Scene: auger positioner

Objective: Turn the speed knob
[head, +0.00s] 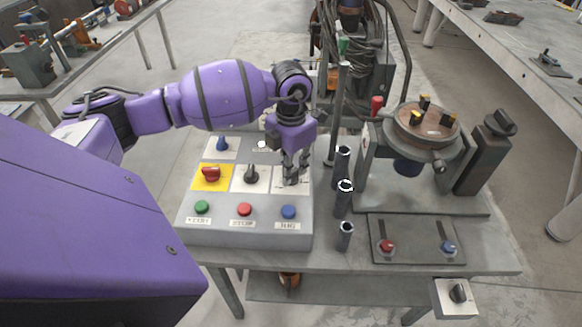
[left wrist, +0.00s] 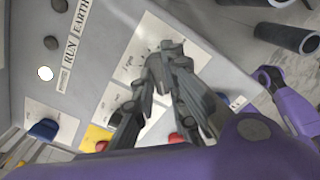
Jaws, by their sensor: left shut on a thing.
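The grey sloped control panel (head: 185,215) stands on the bench in the head view. My left gripper (head: 291,179) is over the white plate at the panel's right side, its fingers pointing down. In the left wrist view, my left gripper (left wrist: 170,62) has its fingertips close together around a dark knob over the white speed plate (left wrist: 150,38) with printed marks. The fingers hide most of the knob, so its pointer angle cannot be told. My right gripper is not in view.
A black knob (head: 251,174), a red knob (head: 211,174) on yellow, and a blue knob (head: 222,143) are left of the gripper. Green, red and blue buttons (head: 288,211) line the front. Upright tubes (head: 343,200) stand close on the right, before the round positioner table (head: 415,135).

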